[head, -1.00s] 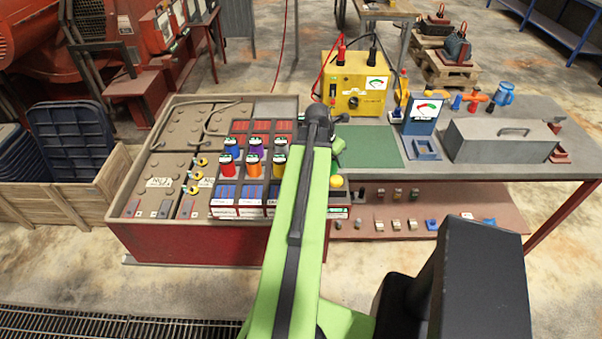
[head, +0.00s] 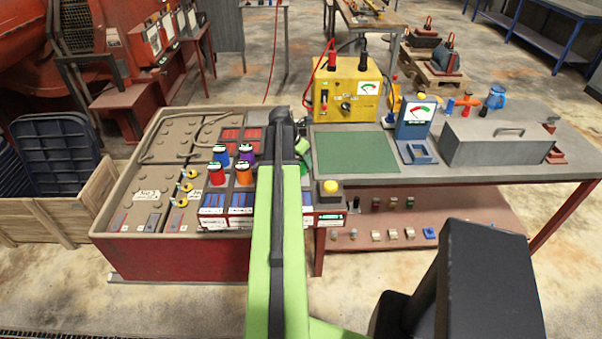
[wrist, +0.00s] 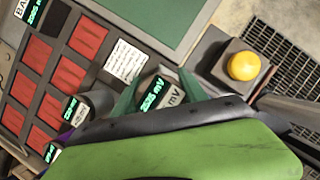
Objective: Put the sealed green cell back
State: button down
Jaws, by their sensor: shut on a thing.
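My gripper (wrist: 158,92) is at the lower middle of the wrist view, shut on a cell. The cell's top (wrist: 152,96), with a lit green mV readout, shows between dark green pieces; its lower part is hidden by my arm. In the head view a green part (head: 305,168) shows just right of my arm, over the right side of the cell rack (head: 228,222). The rack holds blue (head: 220,156), purple (head: 246,157), red (head: 215,177) and orange (head: 243,177) capped cells. In the wrist view it shows red square pockets (wrist: 72,79) and a white text label (wrist: 125,62). I cannot tell whether the held cell touches the rack.
A yellow button (head: 330,187) on a grey box stands right of the rack, close to my gripper. A green mat (head: 355,152), yellow meter (head: 347,90), blue gauge (head: 414,125) and grey toolbox (head: 497,140) are on the bench. The mat is clear.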

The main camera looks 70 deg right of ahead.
aim_at(302, 167)
notch_tip(302, 167, down, 4)
jog(key=b, duration=0.4)
jog(key=shift+f, duration=0.15)
jog(key=shift+r, duration=0.2)
jog(key=c, duration=1.1)
grip_release()
jog(key=shift+f, duration=0.2)
jog(key=o, duration=0.5)
jog(key=shift+s, duration=0.1)
jog(key=shift+r, duration=0.2)
